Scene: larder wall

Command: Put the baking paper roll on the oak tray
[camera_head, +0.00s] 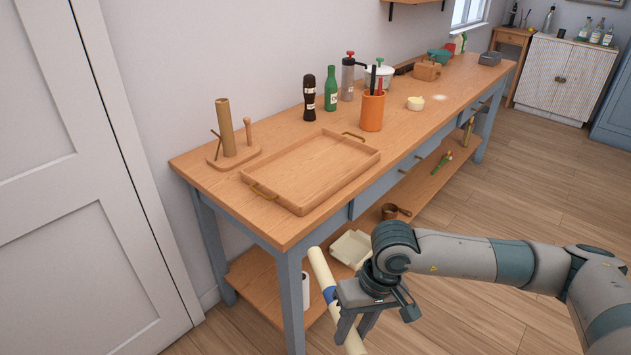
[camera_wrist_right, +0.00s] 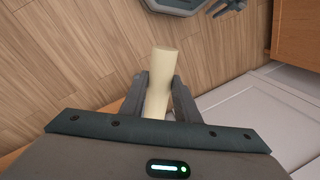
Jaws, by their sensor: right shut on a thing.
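The baking paper roll (camera_head: 320,268) is a long cream tube with a blue band. My right gripper (camera_head: 356,328) is shut on it and holds it tilted in front of the table's near end, below the tabletop. In the right wrist view the roll (camera_wrist_right: 161,75) sits between the two fingers (camera_wrist_right: 157,98). The oak tray (camera_head: 292,207) lies on the near part of the tabletop, with brass handles at its ends. It is empty. My left gripper is not in view.
A wooden stand with an upright tube (camera_head: 226,128) is left of the tray. A pepper mill (camera_head: 310,98), a green bottle (camera_head: 331,88) and an orange utensil pot (camera_head: 372,111) stand behind it. The table's near corner (camera_head: 284,246) is close to the roll. A lower shelf holds a white dish (camera_head: 351,247).

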